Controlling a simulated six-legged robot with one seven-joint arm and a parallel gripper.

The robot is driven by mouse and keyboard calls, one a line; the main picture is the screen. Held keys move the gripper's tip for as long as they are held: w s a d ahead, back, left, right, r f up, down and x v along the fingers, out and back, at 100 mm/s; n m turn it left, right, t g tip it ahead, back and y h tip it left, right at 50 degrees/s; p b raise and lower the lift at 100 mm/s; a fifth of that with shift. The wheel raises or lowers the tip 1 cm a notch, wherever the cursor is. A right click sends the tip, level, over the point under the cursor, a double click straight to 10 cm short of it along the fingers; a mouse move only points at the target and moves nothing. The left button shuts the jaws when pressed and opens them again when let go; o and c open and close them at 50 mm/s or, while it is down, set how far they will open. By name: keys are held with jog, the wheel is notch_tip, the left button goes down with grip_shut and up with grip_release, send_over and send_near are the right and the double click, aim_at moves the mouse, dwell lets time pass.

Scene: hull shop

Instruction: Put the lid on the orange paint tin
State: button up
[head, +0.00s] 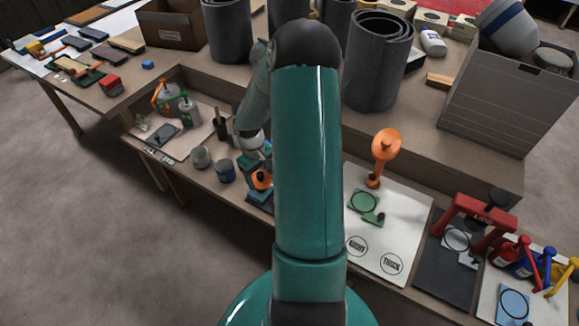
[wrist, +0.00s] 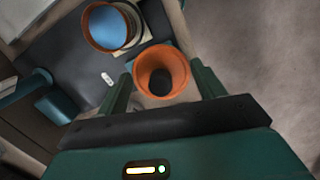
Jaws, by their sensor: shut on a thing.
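My gripper (wrist: 162,70) has its two green fingers on either side of an orange round piece with a dark centre, which I take to be the lid (wrist: 174,57). The lid is held between the fingers. In the head view an orange piece with a dark middle (head: 261,180) shows at my gripper, left of my arm. An orange-rimmed tin with blue inside (wrist: 90,36) stands open at the top of the wrist view, just up and left of the lid. The lid appears apart from it, but their height difference is unclear. I cannot pick out this tin in the head view.
A grey tin (head: 200,158) and a bluish tin (head: 225,172) stand left of my gripper. A white board (head: 405,225) with an orange lamp-like piece (head: 386,147) lies right of my arm. Tall dark rolls (head: 378,62) stand behind. My arm hides the bench's middle.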

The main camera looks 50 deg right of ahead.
jog(key=s+d+r, duration=0.4)
jog(key=s+d, duration=0.2)
jog(key=s, duration=0.2)
notch_tip(320, 180, down, 7)
jog(key=shift+w+m, duration=0.2)
jog(key=shift+m, duration=0.1)
jog(key=shift+a+f, duration=0.1)
jog(key=shift+f, duration=0.05)
dwell(2.0)
jog(key=shift+s, duration=0.1)
jog(key=o, duration=1.2)
jog(key=shift+c, duration=0.2)
notch_tip(320, 180, up, 7)
dwell(0.5)
